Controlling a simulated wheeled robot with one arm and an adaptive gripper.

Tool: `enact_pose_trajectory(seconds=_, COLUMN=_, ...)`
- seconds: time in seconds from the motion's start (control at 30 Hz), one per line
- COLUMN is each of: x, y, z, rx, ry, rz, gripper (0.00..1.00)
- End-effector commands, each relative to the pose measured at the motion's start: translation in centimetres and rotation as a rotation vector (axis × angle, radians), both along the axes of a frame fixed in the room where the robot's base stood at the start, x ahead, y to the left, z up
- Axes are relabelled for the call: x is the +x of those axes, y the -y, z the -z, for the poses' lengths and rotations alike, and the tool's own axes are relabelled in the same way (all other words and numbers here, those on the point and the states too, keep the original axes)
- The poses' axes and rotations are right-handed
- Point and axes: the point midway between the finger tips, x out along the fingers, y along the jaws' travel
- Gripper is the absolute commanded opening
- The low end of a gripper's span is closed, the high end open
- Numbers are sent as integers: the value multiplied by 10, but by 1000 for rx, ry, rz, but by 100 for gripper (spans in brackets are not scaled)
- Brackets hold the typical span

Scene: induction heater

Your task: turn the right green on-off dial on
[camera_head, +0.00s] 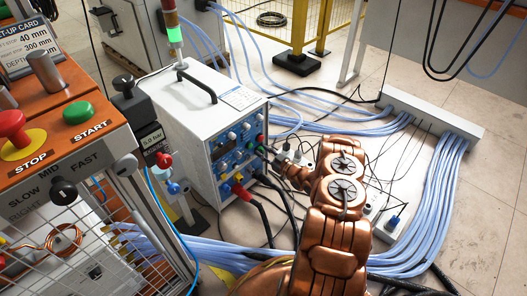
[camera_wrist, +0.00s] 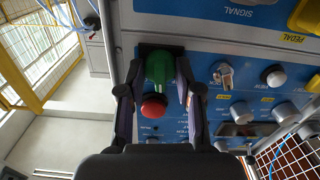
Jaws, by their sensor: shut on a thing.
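The green on-off dial (camera_wrist: 158,68) sits near the edge of a blue control panel in the wrist view, with a red knob or button (camera_wrist: 154,105) right beside it. My gripper (camera_wrist: 160,85) has one dark finger on each side of the green dial and is shut on it. The exact contact of the fingertips is partly hidden. My copper-coloured arm reaches to that edge from the lower right. How far the dial is turned is hard to tell.
The white heater box (camera_head: 190,105) carries more knobs and sockets, with red and black cables (camera_head: 245,195) at its front. An orange start-stop station (camera_head: 60,120) stands left. A grey cable strip (camera_head: 425,108) and blue hoses lie right.

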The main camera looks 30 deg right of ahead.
Motion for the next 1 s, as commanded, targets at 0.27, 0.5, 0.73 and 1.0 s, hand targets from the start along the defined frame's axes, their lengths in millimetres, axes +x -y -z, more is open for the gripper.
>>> enact_pose_trajectory(seconds=0.27, x=0, y=1, z=1, rx=255, ry=-61, rz=0, gripper=0)
enact_pose_trajectory(seconds=0.5, x=0, y=1, z=1, rx=475, ry=-112, rz=0, gripper=0)
enact_pose_trajectory(seconds=0.73, x=0, y=1, z=2, rx=665, ry=-156, rz=0, gripper=0)
enact_pose_trajectory(seconds=1.0, x=0, y=1, z=2, rx=822, ry=-194, rz=0, gripper=0)
